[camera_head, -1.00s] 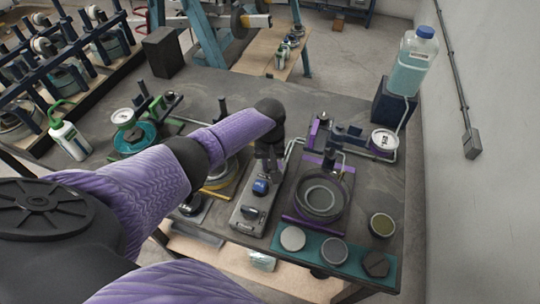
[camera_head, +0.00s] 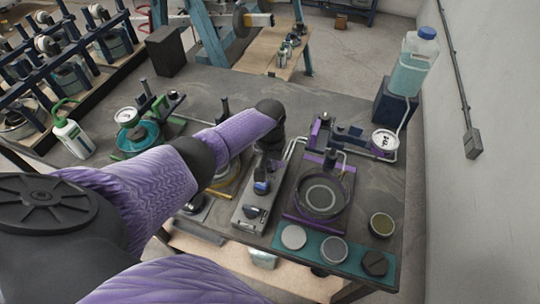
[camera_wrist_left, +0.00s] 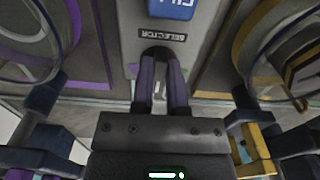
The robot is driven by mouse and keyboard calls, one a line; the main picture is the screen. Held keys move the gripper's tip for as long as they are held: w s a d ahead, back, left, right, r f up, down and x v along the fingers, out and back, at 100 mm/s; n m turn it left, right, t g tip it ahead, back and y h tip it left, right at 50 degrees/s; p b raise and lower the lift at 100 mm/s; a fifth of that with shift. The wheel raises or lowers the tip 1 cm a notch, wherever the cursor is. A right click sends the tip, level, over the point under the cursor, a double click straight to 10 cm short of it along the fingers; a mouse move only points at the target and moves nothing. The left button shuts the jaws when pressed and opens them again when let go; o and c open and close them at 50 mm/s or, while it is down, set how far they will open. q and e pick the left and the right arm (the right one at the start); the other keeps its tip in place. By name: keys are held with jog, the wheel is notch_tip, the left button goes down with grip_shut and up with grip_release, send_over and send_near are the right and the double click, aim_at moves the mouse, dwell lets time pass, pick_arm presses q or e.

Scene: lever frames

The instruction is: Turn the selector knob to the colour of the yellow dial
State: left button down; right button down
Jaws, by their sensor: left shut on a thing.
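My left gripper (camera_head: 264,172) reaches over the grey selector box (camera_head: 243,214) from behind my purple arm. In the left wrist view its purple fingers (camera_wrist_left: 161,83) are shut on the dark selector knob (camera_wrist_left: 156,53), which is mostly hidden between the fingertips. An upside-down SELECTOR label (camera_wrist_left: 162,33) and a blue display (camera_wrist_left: 171,8) lie beyond the knob; the blue display (camera_head: 261,187) also shows in the head view. The yellow station (camera_head: 220,192) is largely covered by my arm, and I cannot make out the yellow dial. My right gripper is out of view.
A purple station with a round pan (camera_head: 321,196) stands right of the box, with a white dial (camera_head: 384,141) behind it. A green station (camera_head: 134,137) is at left. A teal strip (camera_head: 313,246) with discs lies along the front edge. Pipes run beside the box.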

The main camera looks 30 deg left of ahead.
aim_at(270, 163)
pick_arm(q)
jog(key=shift+w+r, duration=0.1)
jog(key=c, duration=0.6)
grip_release()
jog(key=shift+c, duration=0.2)
notch_tip(270, 163, up, 10)
jog(key=p, duration=0.4)
